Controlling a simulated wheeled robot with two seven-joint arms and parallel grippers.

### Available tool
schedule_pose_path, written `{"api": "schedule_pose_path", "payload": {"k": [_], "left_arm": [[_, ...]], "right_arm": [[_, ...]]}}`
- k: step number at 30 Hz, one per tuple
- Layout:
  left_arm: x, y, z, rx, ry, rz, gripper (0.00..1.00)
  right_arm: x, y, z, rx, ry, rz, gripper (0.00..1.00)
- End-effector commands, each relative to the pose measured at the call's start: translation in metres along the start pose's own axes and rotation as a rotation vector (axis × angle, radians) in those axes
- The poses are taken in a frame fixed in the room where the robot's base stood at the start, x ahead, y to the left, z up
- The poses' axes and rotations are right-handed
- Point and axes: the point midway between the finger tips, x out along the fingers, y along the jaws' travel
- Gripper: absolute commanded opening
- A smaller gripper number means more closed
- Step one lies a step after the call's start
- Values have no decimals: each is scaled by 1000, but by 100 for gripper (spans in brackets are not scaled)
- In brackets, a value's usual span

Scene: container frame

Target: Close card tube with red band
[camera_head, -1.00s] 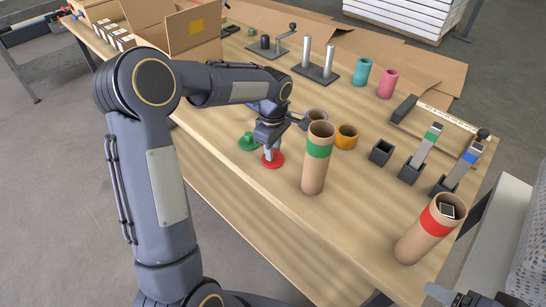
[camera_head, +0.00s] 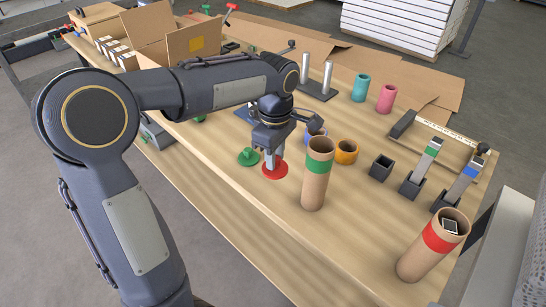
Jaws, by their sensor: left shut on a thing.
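The card tube with the red band (camera_head: 433,243) stands near the table's right front edge and leans a little to the right in the picture. Its top is open, and a dark item with a pale square face (camera_head: 450,226) shows inside the mouth. My left gripper (camera_head: 272,160) points down and is shut on the knob of a red cap (camera_head: 275,171), left of the tube with the green band (camera_head: 317,172). I cannot tell whether the cap touches the table. My right gripper is not seen.
A green cap (camera_head: 248,157) lies left of the red one. An orange ring-like cup (camera_head: 346,152), a black holder (camera_head: 381,168) and two tilted devices in stands are behind. The table front between the two tubes is clear.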

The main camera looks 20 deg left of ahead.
Motion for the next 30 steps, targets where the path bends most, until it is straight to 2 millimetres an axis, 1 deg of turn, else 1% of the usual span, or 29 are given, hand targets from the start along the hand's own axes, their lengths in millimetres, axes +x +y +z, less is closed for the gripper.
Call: {"api": "schedule_pose_path", "payload": {"k": [1, 6, 12, 17, 30], "left_arm": [[-3, -12, 9, 6, 0, 1, 4], [-19, -39, 31, 5, 0, 1, 4], [-29, -56, 44, 1, -1, -2, 4], [-32, -60, 47, 1, 0, -2, 4], [-32, -60, 47, 1, 0, -3, 4]], "right_arm": [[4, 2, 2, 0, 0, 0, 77], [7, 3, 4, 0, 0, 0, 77], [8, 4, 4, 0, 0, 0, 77], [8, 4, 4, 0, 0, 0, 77], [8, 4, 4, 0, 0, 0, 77]]}}
